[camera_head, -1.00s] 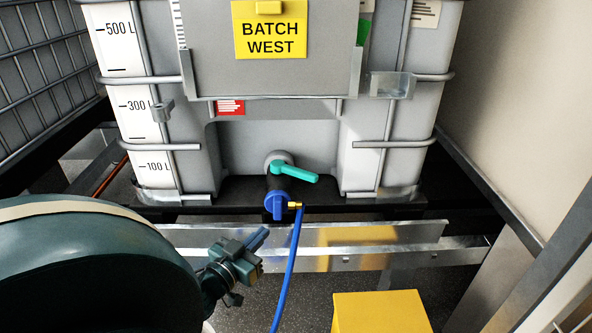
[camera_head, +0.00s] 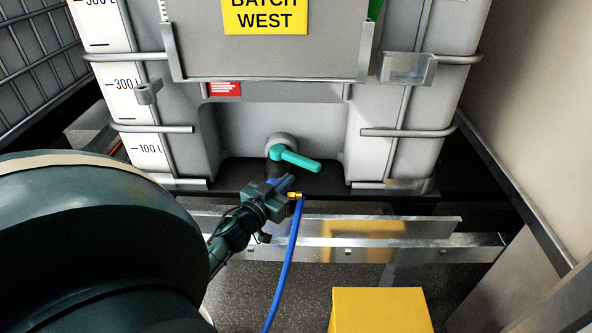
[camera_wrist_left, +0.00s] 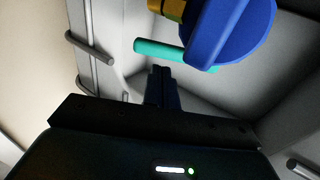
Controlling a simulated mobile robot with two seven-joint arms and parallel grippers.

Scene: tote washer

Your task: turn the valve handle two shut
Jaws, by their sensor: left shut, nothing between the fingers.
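The teal valve handle (camera_head: 295,157) sticks out to the right from the grey valve at the bottom front of the white tank. In the left wrist view the handle (camera_wrist_left: 160,49) lies beyond the fingertips, partly behind the blue cap (camera_wrist_left: 228,30). My left gripper (camera_head: 287,182) is shut and empty, just below the handle and in front of the blue cap, which it hides in the head view. Its closed blue fingers (camera_wrist_left: 160,72) point toward the handle in the left wrist view, and I cannot tell whether they touch it. My right gripper is not in view.
A blue hose (camera_head: 285,262) with a brass fitting (camera_head: 294,195) hangs down beside my left gripper. A metal rail (camera_head: 400,229) runs below the tank (camera_head: 225,135). A yellow box (camera_head: 378,309) stands in front, at the lower right. A wall closes the right side.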

